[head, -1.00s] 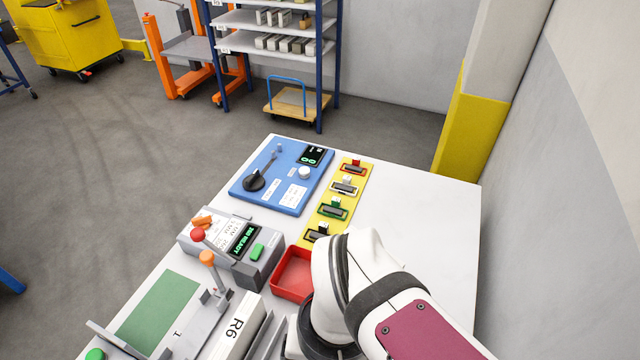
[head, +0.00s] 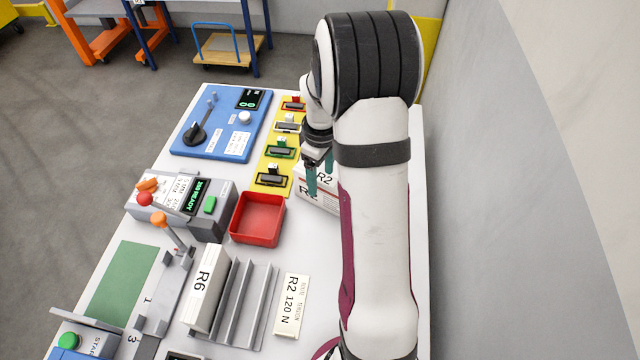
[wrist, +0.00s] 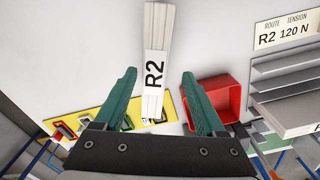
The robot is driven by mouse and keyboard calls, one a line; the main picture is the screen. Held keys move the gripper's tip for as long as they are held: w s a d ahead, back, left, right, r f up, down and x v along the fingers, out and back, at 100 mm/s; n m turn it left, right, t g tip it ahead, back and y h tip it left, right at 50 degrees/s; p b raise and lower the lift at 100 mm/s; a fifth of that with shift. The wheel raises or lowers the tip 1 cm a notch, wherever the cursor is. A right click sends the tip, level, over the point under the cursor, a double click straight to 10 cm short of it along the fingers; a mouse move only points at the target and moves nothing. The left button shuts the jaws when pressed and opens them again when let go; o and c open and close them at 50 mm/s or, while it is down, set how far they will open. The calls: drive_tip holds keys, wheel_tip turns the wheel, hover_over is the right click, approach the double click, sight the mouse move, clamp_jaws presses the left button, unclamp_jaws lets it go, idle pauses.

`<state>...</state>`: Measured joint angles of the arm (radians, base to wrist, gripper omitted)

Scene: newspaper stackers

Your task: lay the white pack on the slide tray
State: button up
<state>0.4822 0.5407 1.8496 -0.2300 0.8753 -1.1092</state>
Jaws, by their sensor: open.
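A white pack with a band marked R2 (head: 322,177) lies on the white table right of the red bin, partly hidden by my arm and fingers. The wrist view shows the R2 pack (wrist: 155,62) running lengthwise between my two green fingers. My gripper (head: 320,178) is open, pointing down at the pack; the wrist view shows a gap on each side (wrist: 158,76). Another white pack marked R6 (head: 203,287) stands in the grey slotted rack (head: 246,298). A grey slide fixture (head: 166,300) with an orange-knobbed lever lies left of it; I cannot tell surely which part is the tray.
A red bin (head: 257,219) sits near the middle. A card reading R2 120 N (head: 290,306) lies beside the rack. A wall borders the right.

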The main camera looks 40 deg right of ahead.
sight(324, 188)
drive_tip(key=f, duration=0.5)
drive_tip(key=shift+d+f, duration=0.25)
drive_tip(key=shift+d, duration=0.15)
clamp_jaws()
